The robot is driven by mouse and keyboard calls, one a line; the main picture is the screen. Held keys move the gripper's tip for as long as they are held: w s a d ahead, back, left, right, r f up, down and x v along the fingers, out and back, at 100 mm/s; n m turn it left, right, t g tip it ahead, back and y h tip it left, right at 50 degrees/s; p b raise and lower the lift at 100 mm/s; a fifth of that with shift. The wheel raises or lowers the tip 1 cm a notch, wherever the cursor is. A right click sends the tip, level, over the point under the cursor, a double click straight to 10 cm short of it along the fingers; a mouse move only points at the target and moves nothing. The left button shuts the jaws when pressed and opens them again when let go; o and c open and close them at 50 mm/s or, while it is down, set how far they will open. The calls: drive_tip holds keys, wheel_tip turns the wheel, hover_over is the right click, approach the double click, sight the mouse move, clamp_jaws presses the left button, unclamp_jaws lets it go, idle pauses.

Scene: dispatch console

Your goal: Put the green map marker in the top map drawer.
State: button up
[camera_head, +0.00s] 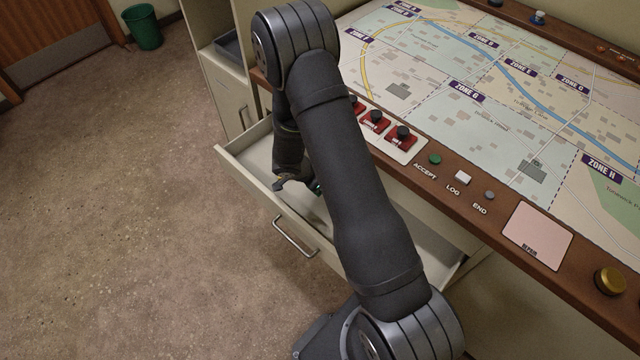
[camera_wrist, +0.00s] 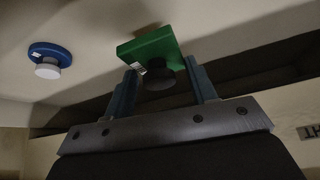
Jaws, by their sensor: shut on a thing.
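The green map marker (camera_wrist: 150,46) is a square green block with a dark round knob, seen in the wrist view. My gripper (camera_wrist: 162,82) is shut on it, with a finger on each side of the knob. In the head view, my gripper (camera_head: 298,184) is down inside the open cream drawer (camera_head: 262,212), and only a sliver of green (camera_head: 316,187) shows beside my arm. I cannot tell whether the marker touches the drawer floor. The drawer is pulled out below the map console, and my arm hides part of its inside.
A round blue marker with a white knob (camera_wrist: 50,58) lies to the left of the green one in the wrist view. The map table's wooden edge (camera_head: 510,190) overhangs the drawer's back. Red blocks with black knobs (camera_head: 374,124) stand on the console. Floor in front is clear.

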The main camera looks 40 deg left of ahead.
drive_tip(key=shift+f, duration=1.4)
drive_tip(key=shift+f, duration=0.25)
drive_tip(key=shift+f, duration=0.1)
drive_tip(key=shift+d+f, duration=0.15)
drive_tip(key=shift+f, duration=0.15)
drive_tip(key=o, duration=1)
drive_tip(key=shift+r, duration=0.4)
drive_tip(key=v, duration=1.2)
drive_tip(key=shift+r, duration=0.25)
